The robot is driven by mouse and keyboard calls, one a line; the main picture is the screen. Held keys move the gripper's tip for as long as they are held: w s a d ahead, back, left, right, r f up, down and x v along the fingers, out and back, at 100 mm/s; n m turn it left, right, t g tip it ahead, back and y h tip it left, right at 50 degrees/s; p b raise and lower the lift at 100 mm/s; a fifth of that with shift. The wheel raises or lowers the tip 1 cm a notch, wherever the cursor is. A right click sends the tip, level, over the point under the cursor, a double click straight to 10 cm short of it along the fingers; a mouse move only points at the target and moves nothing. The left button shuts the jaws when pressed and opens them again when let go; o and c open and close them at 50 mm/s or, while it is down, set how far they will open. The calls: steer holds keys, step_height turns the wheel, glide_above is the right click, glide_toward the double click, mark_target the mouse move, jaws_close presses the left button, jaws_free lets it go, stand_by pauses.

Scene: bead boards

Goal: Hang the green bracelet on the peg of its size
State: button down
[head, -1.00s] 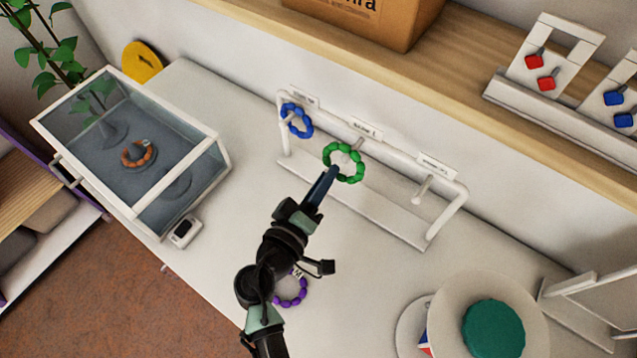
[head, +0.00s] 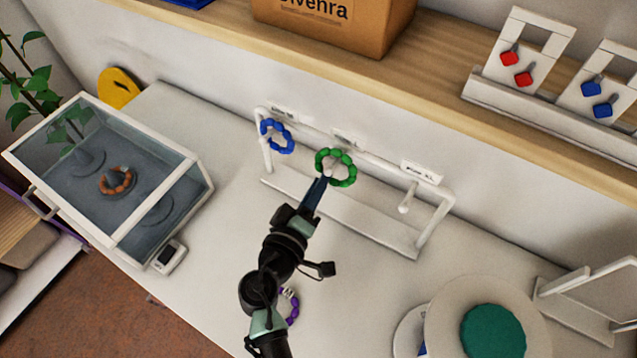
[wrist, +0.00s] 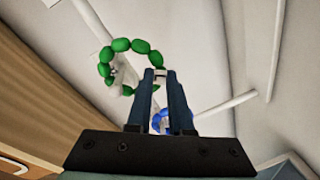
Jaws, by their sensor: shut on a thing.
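The green bracelet (head: 349,176) is a ring of green beads, held up at the rack's middle peg. My gripper (head: 323,183) is shut on its lower edge; in the wrist view the fingertips (wrist: 155,76) meet at the ring (wrist: 118,45). A white peg end shows inside the ring in both views; I cannot tell how far it passes through. The white rack (head: 340,215) has three pegs. A blue bracelet (head: 285,146) hangs on the left peg; the right peg (head: 406,203) is bare. The labels above the pegs are too small to read surely.
A glass case (head: 150,225) with an orange bracelet (head: 117,190) stands left. A purple bracelet (head: 293,312) lies on the table, partly behind my arm. A round stand with a green top (head: 492,332) is at front right. A wooden shelf (head: 230,55) runs above the rack.

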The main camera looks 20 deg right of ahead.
stand_by(0.4)
steer(key=c, duration=0.7)
jaws_free()
steer(key=shift+c, duration=0.2)
steer(key=b+v, duration=0.4)
steer(key=v, duration=0.9)
